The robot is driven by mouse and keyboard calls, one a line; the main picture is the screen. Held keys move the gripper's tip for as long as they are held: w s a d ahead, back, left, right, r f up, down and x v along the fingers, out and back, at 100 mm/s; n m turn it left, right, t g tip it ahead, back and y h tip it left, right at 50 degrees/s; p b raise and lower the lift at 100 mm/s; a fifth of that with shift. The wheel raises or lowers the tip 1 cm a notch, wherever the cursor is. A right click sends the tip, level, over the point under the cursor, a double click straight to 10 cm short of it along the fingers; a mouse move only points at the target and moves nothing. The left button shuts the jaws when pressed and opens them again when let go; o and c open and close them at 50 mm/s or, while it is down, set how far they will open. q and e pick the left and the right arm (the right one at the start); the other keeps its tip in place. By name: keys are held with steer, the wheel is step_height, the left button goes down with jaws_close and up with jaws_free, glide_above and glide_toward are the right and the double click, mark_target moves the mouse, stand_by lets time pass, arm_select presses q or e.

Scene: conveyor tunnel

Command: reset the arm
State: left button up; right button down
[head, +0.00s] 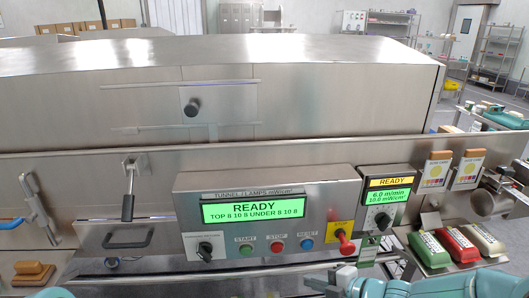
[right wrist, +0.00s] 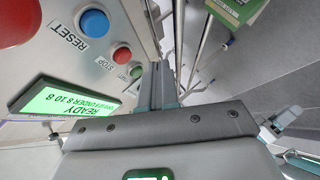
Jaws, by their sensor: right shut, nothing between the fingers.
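My right gripper (head: 322,283) is at the bottom of the head view, in front of the lower edge of the control panel (head: 340,195). In the right wrist view its two fingers (right wrist: 160,84) are together with nothing between them. The blue RESET button (head: 306,244) is on the panel above the gripper; it also shows in the right wrist view (right wrist: 95,23), apart from the fingers. Teal arm parts of mine show at the lower left, but no left gripper fingers are visible.
The green display (head: 253,211) reads READY. A lever (head: 128,190) and a black-handled drawer (head: 128,238) are to the left. Green, red and pale blocks (head: 460,245) lie at the right.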

steer(key=s+a+f+m+g+h, duration=0.1)
steer(key=s+a+f+m+g, duration=0.15)
steer(key=s+f+m, duration=0.45)
steer(key=s+a+f+m+g, duration=0.1)
steer(key=s+a+f+m, duration=0.15)
steer(key=f, duration=0.75)
steer(key=s+f+m+g+h, duration=0.2)
steer(key=s+f+m, duration=0.2)
steer(key=s+m, duration=0.3)
steer(key=s+d+f+m+g+h, duration=0.1)
steer(key=s+f+m+g, duration=0.2)
steer(key=s+m, duration=0.5)
steer(key=shift+s+d+f+h, duration=0.15)
steer(key=shift+s+f+h, duration=0.1)
steer(key=shift+f+h, duration=0.25)
steer(key=shift+f, duration=0.1)
